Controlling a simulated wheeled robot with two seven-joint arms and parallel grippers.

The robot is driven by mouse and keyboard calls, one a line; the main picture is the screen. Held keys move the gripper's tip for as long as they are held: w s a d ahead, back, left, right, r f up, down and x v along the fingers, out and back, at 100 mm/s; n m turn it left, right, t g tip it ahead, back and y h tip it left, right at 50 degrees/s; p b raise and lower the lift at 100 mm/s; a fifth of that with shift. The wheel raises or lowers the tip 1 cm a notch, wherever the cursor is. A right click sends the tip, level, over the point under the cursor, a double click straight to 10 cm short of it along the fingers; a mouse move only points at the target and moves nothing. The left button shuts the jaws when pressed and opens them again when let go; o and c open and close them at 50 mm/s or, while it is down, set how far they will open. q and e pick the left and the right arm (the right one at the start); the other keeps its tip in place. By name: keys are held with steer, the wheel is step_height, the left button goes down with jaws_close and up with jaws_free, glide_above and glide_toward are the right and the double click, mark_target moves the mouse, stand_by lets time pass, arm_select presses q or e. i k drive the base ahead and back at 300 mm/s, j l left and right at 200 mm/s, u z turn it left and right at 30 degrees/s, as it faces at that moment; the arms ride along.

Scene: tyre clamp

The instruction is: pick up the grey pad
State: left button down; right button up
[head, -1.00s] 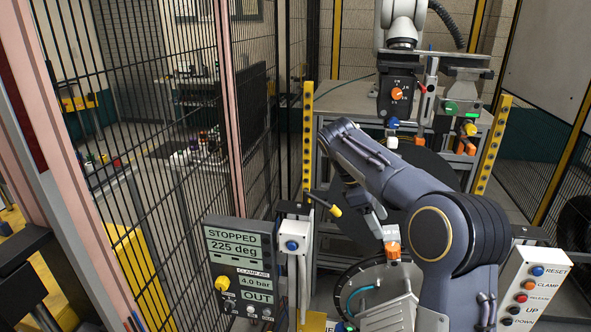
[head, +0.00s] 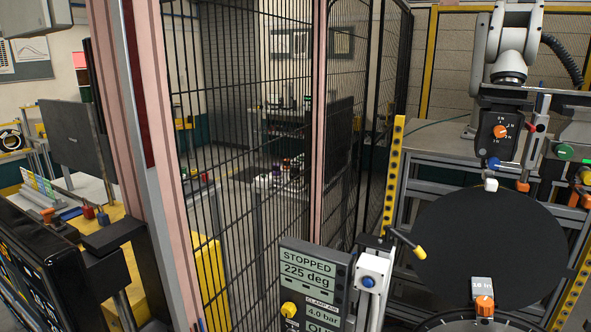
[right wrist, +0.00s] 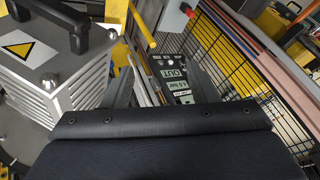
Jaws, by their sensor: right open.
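I cannot pick out a grey pad with certainty in either view. A small grey block marked with a number, with an orange knob (head: 485,306), sits at the lower edge of the large dark disc (head: 490,240) in the head view. My right gripper (right wrist: 161,88) shows in the right wrist view, its grey fingers apart, with nothing seen between them. Neither gripper shows in the head view, and my left gripper is in no view.
A display panel (head: 314,285) reads STOPPED, 225 deg; it also shows in the right wrist view (right wrist: 178,85). A black mesh fence (head: 255,150) with pink posts stands left of the disc. A metal box with a warning triangle (right wrist: 18,48) is left of my right gripper.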

mark_target(480, 286)
steer(key=z, duration=1.3)
